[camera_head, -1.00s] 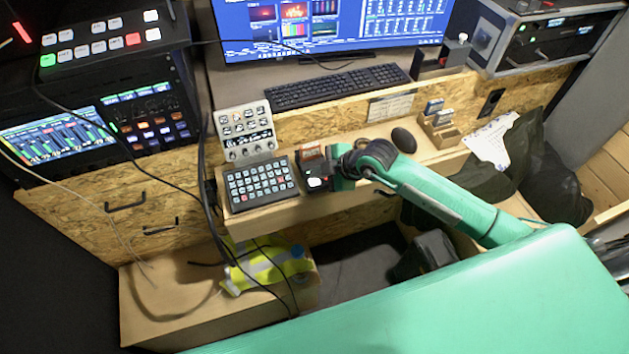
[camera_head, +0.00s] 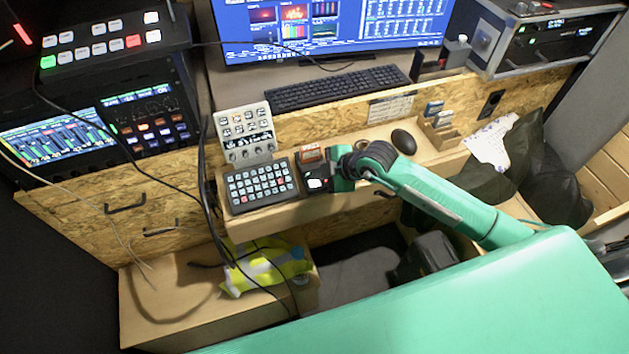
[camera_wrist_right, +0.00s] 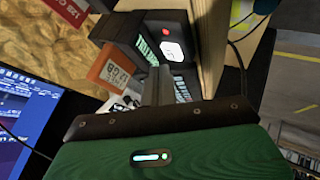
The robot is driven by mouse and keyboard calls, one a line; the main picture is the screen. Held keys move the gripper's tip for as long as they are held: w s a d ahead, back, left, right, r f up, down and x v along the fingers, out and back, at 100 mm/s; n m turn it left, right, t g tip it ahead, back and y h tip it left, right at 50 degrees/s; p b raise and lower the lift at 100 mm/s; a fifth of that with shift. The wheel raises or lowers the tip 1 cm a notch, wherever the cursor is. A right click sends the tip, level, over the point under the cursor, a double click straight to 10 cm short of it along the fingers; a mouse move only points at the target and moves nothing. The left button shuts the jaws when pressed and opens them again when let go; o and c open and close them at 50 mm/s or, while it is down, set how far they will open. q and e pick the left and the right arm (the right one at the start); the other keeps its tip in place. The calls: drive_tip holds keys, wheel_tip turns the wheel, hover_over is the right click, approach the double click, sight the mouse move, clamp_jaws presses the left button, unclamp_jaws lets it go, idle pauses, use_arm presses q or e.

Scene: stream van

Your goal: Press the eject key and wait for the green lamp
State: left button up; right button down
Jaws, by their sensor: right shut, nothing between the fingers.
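A small black device (camera_head: 312,170) sits on the wooden ledge, right of a dark keypad. A white lit key (camera_wrist_right: 172,50) shows on its face in the right wrist view, with a small red lit lamp (camera_wrist_right: 166,32) beside it. I see no green lamp on the device. An orange card (camera_wrist_right: 113,68) stands at the device's edge. My right gripper (camera_head: 336,182) is at the device's right side. In the right wrist view its shut, empty fingers (camera_wrist_right: 160,80) point at the device, close to the key; I cannot tell whether they touch it. My left gripper is not in view.
The dark keypad (camera_head: 259,188) and a white control panel (camera_head: 245,132) stand left of the device. A black mouse (camera_head: 404,141) and a wooden card holder (camera_head: 440,128) are to the right. A keyboard (camera_head: 335,87) lies behind. Cables hang at the left.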

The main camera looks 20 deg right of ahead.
sight(319, 183)
drive_tip(key=shift+f, duration=0.1)
idle(0.7)
drive_tip(key=shift+f, duration=0.35)
drive_tip(key=shift+f, duration=0.4)
idle(0.8)
drive_tip(key=shift+r, duration=0.1)
drive_tip(key=shift+r+p, duration=0.7)
drive_tip(key=shift+p, duration=0.2)
wheel_tip(319, 183, up, 5)
drive_tip(key=p, duration=0.5)
drive_tip(key=shift+r, duration=0.1)
